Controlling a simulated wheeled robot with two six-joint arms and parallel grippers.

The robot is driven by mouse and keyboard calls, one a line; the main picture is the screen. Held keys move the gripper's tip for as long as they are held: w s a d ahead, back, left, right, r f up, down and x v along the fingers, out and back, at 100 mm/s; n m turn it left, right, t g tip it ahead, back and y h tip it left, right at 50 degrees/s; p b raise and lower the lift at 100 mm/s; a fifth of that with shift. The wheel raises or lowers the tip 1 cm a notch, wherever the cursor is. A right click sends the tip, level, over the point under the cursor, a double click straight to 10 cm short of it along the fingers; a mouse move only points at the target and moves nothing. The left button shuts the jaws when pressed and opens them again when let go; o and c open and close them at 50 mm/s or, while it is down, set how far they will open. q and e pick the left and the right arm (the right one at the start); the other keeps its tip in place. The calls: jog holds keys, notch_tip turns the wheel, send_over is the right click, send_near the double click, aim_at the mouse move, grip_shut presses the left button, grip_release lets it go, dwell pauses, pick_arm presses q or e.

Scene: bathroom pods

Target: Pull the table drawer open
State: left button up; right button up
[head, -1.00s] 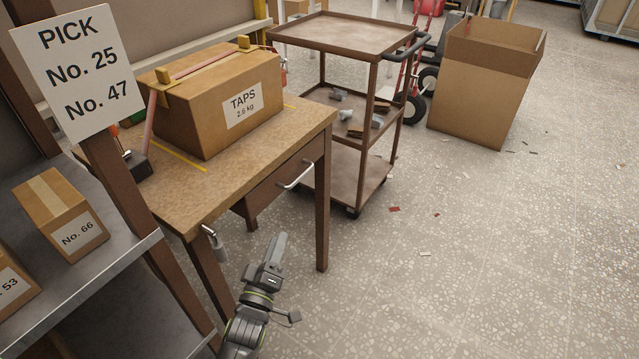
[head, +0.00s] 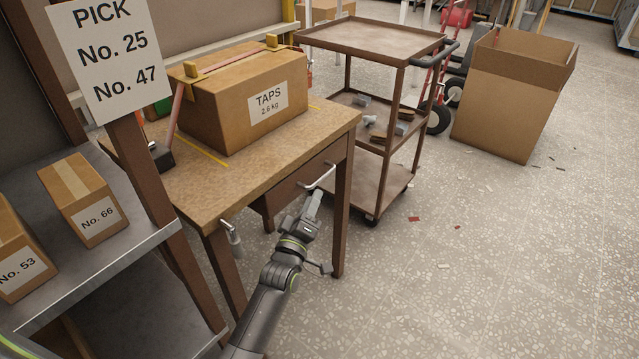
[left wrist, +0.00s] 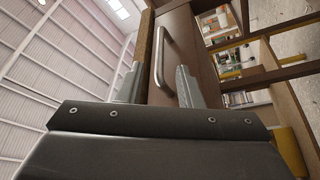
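The wooden table (head: 210,205) has a brown drawer (head: 283,195) under its top, and the drawer looks shut. A silver bar handle (head: 319,178) is on the drawer front. My left gripper (head: 314,200) is just below and in front of the handle in the head view. In the left wrist view, the two fingers of my left gripper (left wrist: 158,88) are apart, with nothing held between them. The handle (left wrist: 166,50) shows beyond the fingertips, in line with the gap; contact is not visible. My right gripper is not in view.
A TAPS box (head: 245,98) stands on the table. A brown cart (head: 378,38) is right behind the table, and an open carton (head: 508,100) is farther right. A shelf (head: 110,255) with boxes is at left. The floor in front right is mostly clear.

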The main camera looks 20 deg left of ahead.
aim_at(319, 181)
pick_arm(q)
jog(key=shift+p+x, duration=0.55)
jog(key=shift+x, duration=2.6)
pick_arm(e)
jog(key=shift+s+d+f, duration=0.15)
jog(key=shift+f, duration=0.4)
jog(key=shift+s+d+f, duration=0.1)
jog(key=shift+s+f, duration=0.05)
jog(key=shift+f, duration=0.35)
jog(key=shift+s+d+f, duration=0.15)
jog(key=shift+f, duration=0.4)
pick_arm(q)
grip_shut()
